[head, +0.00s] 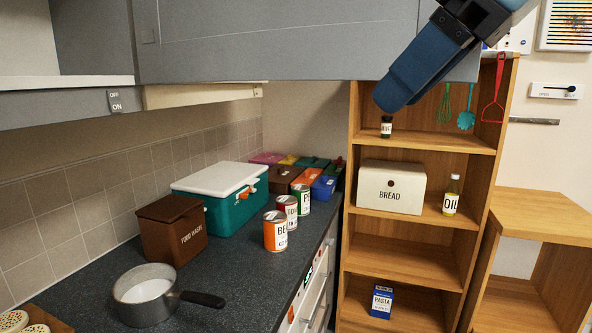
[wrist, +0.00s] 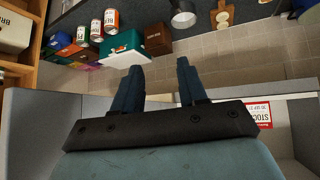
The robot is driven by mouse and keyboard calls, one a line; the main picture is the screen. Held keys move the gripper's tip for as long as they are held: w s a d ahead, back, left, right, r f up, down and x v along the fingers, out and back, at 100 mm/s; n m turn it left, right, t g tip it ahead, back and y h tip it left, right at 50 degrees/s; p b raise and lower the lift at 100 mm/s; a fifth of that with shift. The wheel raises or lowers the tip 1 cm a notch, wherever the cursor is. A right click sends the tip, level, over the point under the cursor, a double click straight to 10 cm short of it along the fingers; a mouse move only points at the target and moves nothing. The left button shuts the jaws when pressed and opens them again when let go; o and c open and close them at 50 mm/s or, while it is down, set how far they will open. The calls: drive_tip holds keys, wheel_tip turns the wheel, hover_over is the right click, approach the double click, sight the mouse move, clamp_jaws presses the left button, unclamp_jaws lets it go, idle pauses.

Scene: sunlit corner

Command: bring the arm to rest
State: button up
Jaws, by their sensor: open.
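My gripper shows in the wrist view (wrist: 159,68) with its two blue fingers apart and nothing between them. In the head view my gripper (head: 392,98) hangs from the upper right, pointing down and left. There its fingers overlap, so the gap is hidden. It appears in front of the upper part of the wooden shelf unit (head: 353,160) and the grey wall cupboard (head: 270,45). Its tip appears just above a small dark jar (head: 386,127), but I cannot tell how far apart they are in depth.
The shelves hold a bread bin (head: 391,188), an oil bottle (head: 451,195) and a pasta box (head: 381,300). The dark worktop (head: 235,285) bears a saucepan (head: 146,295), a food waste box (head: 172,228), a teal cooler (head: 220,196) and several cans. Utensils hang at the upper right.

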drive_tip(key=w+d+f+m+h, duration=0.2)
drive_tip(key=w+d+f+m, duration=0.1)
drive_tip(key=f, duration=0.5)
drive_tip(key=w+d+f+m+h, duration=0.2)
drive_tip(key=w+d+f+m, duration=0.2)
drive_tip(key=d+f, duration=0.2)
drive_tip(key=w+d+f+m+h, duration=0.2)
drive_tip(key=w+d+f+m, duration=0.1)
drive_tip(key=f, duration=0.7)
drive_tip(key=shift+w+d+f+m, duration=0.3)
drive_tip(key=shift+w+d+f, duration=0.05)
drive_tip(key=shift+w+d, duration=0.35)
drive_tip(key=shift+a, duration=0.1)
